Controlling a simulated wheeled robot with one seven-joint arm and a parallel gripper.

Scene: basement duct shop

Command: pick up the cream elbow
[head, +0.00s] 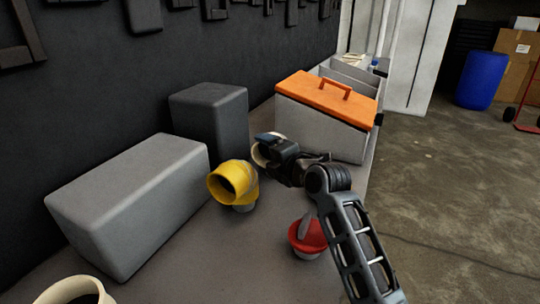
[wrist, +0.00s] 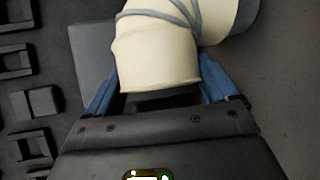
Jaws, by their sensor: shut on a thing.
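The cream elbow (wrist: 155,55) fills the top middle of the wrist view, with grey bands around it and a grey end at upper right. My gripper (wrist: 160,88) is shut on it, with a blue finger on each side. In the head view my gripper (head: 270,143) is beyond the yellow elbow, and hides most of the cream elbow (head: 259,156); only a pale edge shows. I cannot tell whether it touches the bench.
A yellow elbow (head: 228,182) stands close to my gripper. A red-rimmed piece (head: 303,236) is beside my arm. Grey blocks (head: 130,205) (head: 210,118) stand left; an orange-lidded toolbox (head: 320,117) is behind. Another cream round opening (head: 72,289) shows at lower left.

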